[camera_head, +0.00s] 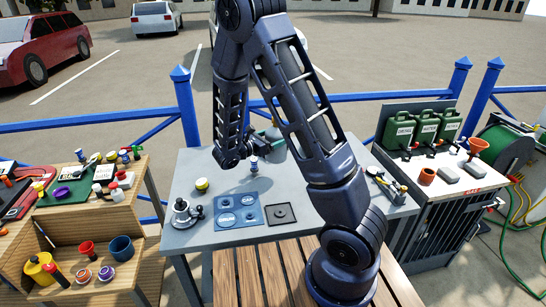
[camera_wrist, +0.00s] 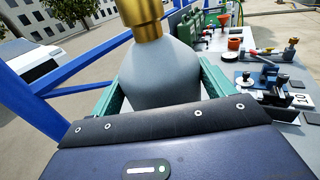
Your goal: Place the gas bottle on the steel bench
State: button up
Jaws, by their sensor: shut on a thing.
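The gas bottle (camera_wrist: 160,75) is grey with a brass-coloured top and fills the middle of the wrist view. My gripper (camera_wrist: 163,88) has its green fingers on either side of the bottle and is shut on it. In the head view my arm hides most of the gripper (camera_head: 268,140) and the bottle, which are over the back part of the grey steel bench (camera_head: 220,170). The gap between the bottle and the bench top cannot be seen.
Brass fittings (camera_head: 384,181) lie at right. A blue railing (camera_head: 187,110) runs behind.

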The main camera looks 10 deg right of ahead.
aim_at(267, 158)
jog(key=shift+f, duration=4.2)
jog(key=shift+f, duration=0.2)
jog(key=o, duration=1.5)
jog(key=shift+o, duration=0.2)
jog(key=shift+r, duration=0.15)
jog(key=shift+s+a, duration=0.15)
jog(key=shift+a, duration=0.15)
jog(key=v, duration=1)
jog(key=shift+s+a, duration=0.15)
jog(key=shift+a, duration=0.2)
jog(key=shift+s+a, duration=0.1)
jog(key=shift+a, duration=0.1)
jog(key=shift+c, duration=1.3)
jog(key=shift+a, duration=0.1)
jog(key=c, duration=0.6)
